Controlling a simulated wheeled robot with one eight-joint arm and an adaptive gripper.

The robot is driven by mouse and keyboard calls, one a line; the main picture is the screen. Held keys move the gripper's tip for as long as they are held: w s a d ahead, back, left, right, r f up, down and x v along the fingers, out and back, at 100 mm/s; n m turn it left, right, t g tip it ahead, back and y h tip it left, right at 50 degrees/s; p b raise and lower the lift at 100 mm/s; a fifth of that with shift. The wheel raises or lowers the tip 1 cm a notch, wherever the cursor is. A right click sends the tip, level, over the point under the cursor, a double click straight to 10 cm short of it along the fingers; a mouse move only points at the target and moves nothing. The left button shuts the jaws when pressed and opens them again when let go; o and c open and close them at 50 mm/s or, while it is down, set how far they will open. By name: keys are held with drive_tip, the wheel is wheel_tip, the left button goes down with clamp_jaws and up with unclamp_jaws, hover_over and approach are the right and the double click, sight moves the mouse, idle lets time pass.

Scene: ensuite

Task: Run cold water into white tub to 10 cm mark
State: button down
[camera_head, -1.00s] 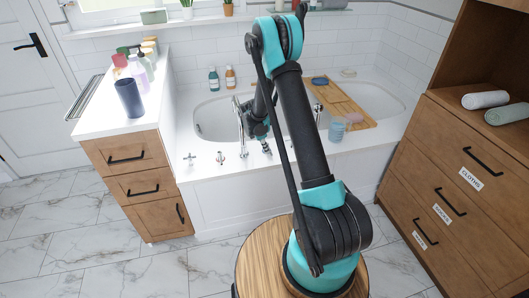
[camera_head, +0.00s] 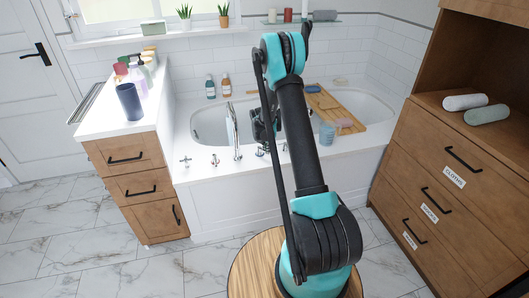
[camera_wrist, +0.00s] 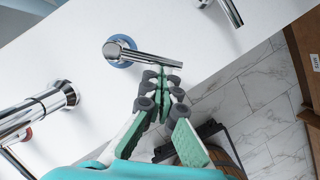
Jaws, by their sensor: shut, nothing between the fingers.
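The white tub (camera_head: 205,128) is set in a white surround, with a tall chrome spout (camera_head: 234,130) at its near rim. I see no stream from the spout; the tub's bottom and any depth mark are not readable. In the wrist view a chrome lever with a blue ring (camera_wrist: 123,50) at its base points right. My gripper (camera_wrist: 172,76) is shut and empty, its fingertips at the lever's free end; I cannot tell whether they touch. A chrome fitting with a red mark (camera_wrist: 22,134) lies left. In the head view my arm largely hides my gripper.
Other chrome fittings (camera_head: 185,160) stand along the near rim. A wooden bath tray (camera_head: 335,108) crosses the tub, with a bluish cup (camera_head: 327,133) near it. A counter with a dark cup (camera_head: 129,101) and bottles is left. Wooden drawers (camera_head: 450,190) stand right. Marble floor is clear at front left.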

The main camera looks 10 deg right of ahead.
drive_tip(key=shift+w+d, duration=0.55)
drive_tip(key=shift+d, duration=0.2)
drive_tip(key=shift+w+d, duration=0.1)
idle(0.3)
